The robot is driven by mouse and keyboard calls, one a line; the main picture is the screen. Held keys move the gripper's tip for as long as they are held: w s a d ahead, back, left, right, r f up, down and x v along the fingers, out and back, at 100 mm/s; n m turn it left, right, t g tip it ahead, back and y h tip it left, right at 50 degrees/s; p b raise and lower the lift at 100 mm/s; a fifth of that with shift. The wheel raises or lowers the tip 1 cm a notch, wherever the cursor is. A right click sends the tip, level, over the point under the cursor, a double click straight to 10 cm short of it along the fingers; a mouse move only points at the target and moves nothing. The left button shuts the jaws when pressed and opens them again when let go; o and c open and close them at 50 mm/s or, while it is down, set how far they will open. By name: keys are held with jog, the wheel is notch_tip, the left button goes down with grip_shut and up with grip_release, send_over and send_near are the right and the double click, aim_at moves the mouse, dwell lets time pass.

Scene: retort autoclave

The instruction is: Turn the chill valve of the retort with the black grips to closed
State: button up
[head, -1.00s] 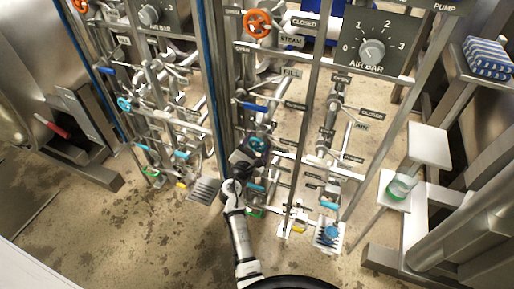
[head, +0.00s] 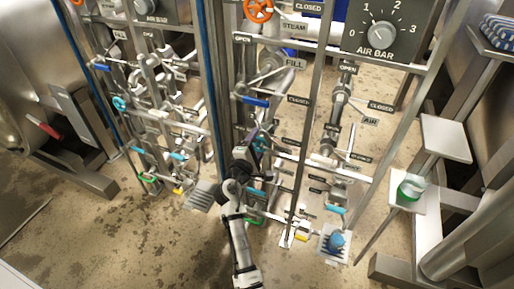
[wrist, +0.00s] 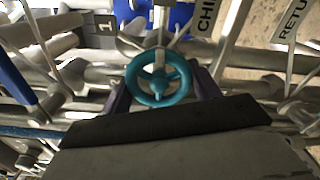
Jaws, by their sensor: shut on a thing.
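A teal handwheel (wrist: 158,79) sits on a pipe in the middle of the wrist view, beside a label of which "CHI" is readable. My gripper (wrist: 163,88) is shut on this wheel, with one dark finger at each side of its rim. In the head view my gripper (head: 259,142) is at the right-hand pipe rack, and the wheel is mostly hidden behind it. I cannot make out black grips on this retort.
Thin posts and pipes stand close around my gripper. A blue-handled lever (head: 255,101) and an orange handwheel (head: 258,9) are above it. An air dial (head: 381,35) is at upper right. A second rack has another teal handwheel (head: 120,103). The floor in front is clear.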

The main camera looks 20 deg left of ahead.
jog(key=shift+m, duration=0.4)
jog(key=o, duration=1)
jog(key=shift+c, duration=0.2)
jog(key=shift+s, duration=0.1)
jog(key=s+b, duration=0.2)
jog(key=s, duration=1.1)
jog(key=shift+s+a, duration=0.25)
jog(key=shift+s, duration=0.1)
